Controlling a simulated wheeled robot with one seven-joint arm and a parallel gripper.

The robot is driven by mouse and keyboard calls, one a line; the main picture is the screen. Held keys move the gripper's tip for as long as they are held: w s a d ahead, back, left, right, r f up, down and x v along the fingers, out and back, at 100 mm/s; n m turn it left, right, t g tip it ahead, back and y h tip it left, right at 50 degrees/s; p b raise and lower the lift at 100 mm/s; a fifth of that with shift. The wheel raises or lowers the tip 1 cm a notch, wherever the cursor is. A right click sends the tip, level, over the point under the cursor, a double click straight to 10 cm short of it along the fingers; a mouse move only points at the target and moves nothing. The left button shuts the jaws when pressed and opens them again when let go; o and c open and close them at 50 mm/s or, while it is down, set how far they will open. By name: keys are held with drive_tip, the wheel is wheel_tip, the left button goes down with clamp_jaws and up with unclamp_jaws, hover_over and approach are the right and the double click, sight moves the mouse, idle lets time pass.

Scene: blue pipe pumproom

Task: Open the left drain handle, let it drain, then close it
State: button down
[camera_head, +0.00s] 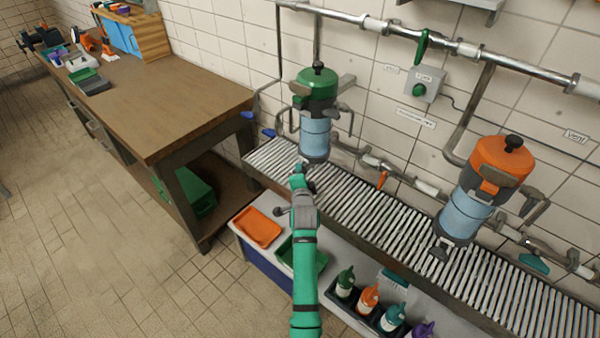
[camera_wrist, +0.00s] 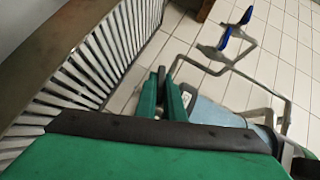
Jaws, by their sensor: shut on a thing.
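The left filter has a green head (camera_head: 316,88) and a pale blue bowl (camera_head: 315,136) above the slatted grating. The bowl also shows in the wrist view (camera_wrist: 212,112), just right of my fingers. My gripper (camera_head: 300,172) is at the bottom of this bowl, its fingers shut on the left drain handle. The handle is mostly hidden by my fingers, so its angle cannot be told. In the wrist view my green fingers (camera_wrist: 165,97) are close together. No flowing liquid can be made out.
The right filter has an orange head (camera_head: 495,165) and its own drain handle (camera_head: 440,252). The grating (camera_head: 350,205) runs below both filters. Blue-handled valves (camera_head: 268,132) are left of the left filter. Several bottles (camera_head: 368,298) and an orange tray (camera_head: 257,227) sit below. A workbench (camera_head: 150,100) stands left.

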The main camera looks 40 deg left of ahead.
drive_tip(key=shift+s+a+n+g+h, duration=0.1)
drive_tip(key=shift+a+n+g+h, duration=0.1)
drive_tip(key=shift+n+g+h, duration=0.3)
drive_tip(key=shift+s+a+n+g+h, duration=0.1)
drive_tip(key=shift+a+n+g+h, duration=0.1)
drive_tip(key=shift+n+h, duration=0.45)
drive_tip(key=n+g+h, duration=0.1)
drive_tip(key=n+h, duration=0.1)
drive_tip(key=h, duration=0.1)
drive_tip(key=shift+h, duration=0.25)
drive_tip(key=n+h, duration=0.1)
drive_tip(key=h, duration=0.1)
drive_tip(key=n+h, duration=0.1)
drive_tip(key=shift+d+f+h, duration=0.15)
drive_tip(key=shift+f+h, duration=0.05)
drive_tip(key=shift+h, duration=0.5)
drive_tip(key=shift+f, duration=0.1)
drive_tip(key=c, duration=2.2)
unclamp_jaws()
drive_tip(key=shift+o, duration=0.2)
drive_tip(key=shift+d, duration=0.1)
drive_tip(key=shift+r, duration=0.25)
